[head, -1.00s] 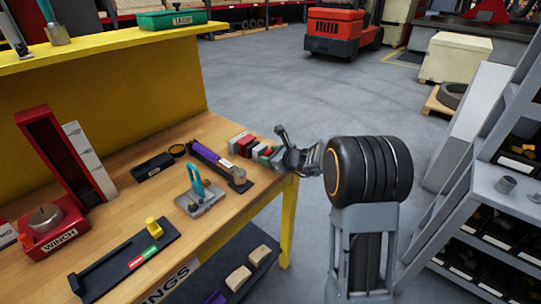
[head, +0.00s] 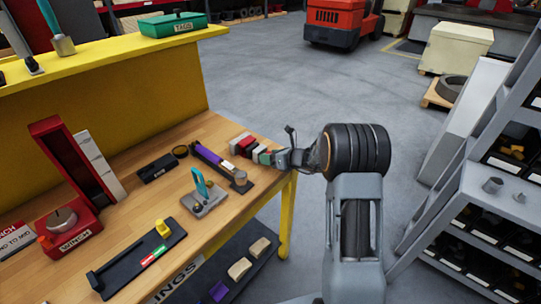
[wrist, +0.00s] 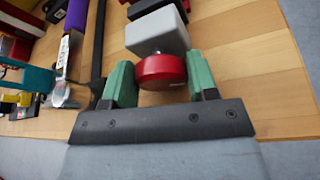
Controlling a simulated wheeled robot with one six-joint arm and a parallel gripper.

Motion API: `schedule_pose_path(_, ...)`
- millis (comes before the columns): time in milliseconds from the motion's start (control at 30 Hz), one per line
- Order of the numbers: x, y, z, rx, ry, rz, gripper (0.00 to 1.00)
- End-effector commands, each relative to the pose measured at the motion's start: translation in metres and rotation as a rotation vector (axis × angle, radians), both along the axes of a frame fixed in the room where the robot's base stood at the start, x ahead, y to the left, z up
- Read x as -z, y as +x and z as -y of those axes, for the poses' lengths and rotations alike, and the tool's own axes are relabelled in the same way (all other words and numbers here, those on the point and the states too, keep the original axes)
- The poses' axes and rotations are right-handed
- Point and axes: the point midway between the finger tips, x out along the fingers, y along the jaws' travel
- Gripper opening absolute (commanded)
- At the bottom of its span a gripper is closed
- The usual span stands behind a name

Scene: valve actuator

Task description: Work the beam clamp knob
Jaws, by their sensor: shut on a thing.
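The beam clamp shows in the wrist view as a grey block (wrist: 157,32) with a round red knob (wrist: 161,71) on its near end. My gripper (wrist: 161,82) has one green fingertip on each side of the red knob and is shut on it. The knob's underside is hidden. In the head view my gripper (head: 268,157) reaches in from the right at the bench's right edge. There the knob is small and partly covered by the green fingertips.
On the wooden bench (head: 130,215) to the left are a purple bar (head: 208,155), a grey plate with a teal lever (head: 202,187), a black tray with a yellow knob (head: 163,228) and a red winch (head: 75,235). Grey shelving (head: 440,215) stands at right; open floor lies behind.

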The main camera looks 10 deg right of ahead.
Motion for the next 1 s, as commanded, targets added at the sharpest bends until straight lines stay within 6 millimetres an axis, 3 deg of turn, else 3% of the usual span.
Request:
schedule_pose_path(367,-0.0005,0.0005,0.0005,0.001,0.004,-0.001,0.29)
schedule_pose_path(400,-0.0005,0.0005,0.0005,0.001,0.004,-0.001,0.55)
schedule_pose_path(633,-0.0003,0.0003,0.0003,0.001,0.004,-0.002,0.77)
schedule_pose_path(1000,-0.0030,-0.0043,0.0052,0.002,0.004,-0.001,0.79)
